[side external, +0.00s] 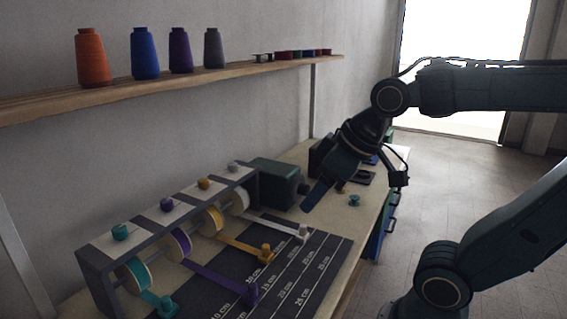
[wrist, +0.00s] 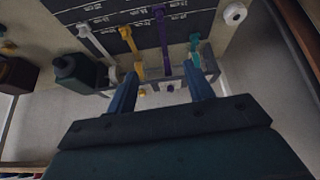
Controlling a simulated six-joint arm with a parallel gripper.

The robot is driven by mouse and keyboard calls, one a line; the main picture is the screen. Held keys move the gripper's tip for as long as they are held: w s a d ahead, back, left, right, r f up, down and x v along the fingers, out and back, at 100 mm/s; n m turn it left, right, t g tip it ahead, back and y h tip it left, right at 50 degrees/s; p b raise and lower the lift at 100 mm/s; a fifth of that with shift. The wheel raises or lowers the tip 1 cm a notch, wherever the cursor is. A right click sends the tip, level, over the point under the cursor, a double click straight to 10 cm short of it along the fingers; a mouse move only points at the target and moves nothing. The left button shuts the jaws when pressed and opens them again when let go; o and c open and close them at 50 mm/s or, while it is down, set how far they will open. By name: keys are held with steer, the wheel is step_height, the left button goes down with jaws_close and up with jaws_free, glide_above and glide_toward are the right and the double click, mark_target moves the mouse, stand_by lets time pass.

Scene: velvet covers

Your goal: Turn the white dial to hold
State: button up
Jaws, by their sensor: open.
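The white dial (side external: 233,167) sits on top of the rack (side external: 100,262) at its far end, above the white spool (side external: 241,201). Purple, yellow and teal dials share the rack top. The white ribbon (side external: 272,224) runs out to a white clip (side external: 303,232); the ribbon also shows in the wrist view (wrist: 97,45). I cannot make out the white dial in the wrist view or read its setting. My gripper (side external: 316,198) is open and empty, above the bench to the right of the rack and apart from the dial. Its two fingers (wrist: 161,72) show in the wrist view.
A dark green machine (side external: 274,182) stands between the rack's far end and my gripper. Yellow, purple and teal ribbons stretch over the dark measuring mat (side external: 318,265). A shelf (side external: 130,92) with thread cones hangs above. A small teal item (side external: 354,200) stands near the bench edge.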

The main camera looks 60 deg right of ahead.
steer(key=w+d+n+t, duration=0.1)
steer(key=w+d, duration=0.2)
steer(key=w, duration=0.8)
steer(key=t+y, duration=0.1)
steer(key=t, duration=0.5)
glide_toward(236, 164)
steer(key=s, duration=0.2)
steer(key=shift+d+r, duration=0.3)
steer(key=shift+d, duration=0.15)
steer(key=x, duration=1.3)
steer(key=shift+w+a+r, duration=0.1)
steer(key=shift+w+a, duration=0.2)
steer(key=shift+w, duration=0.1)
steer(key=shift+c, duration=0.4)
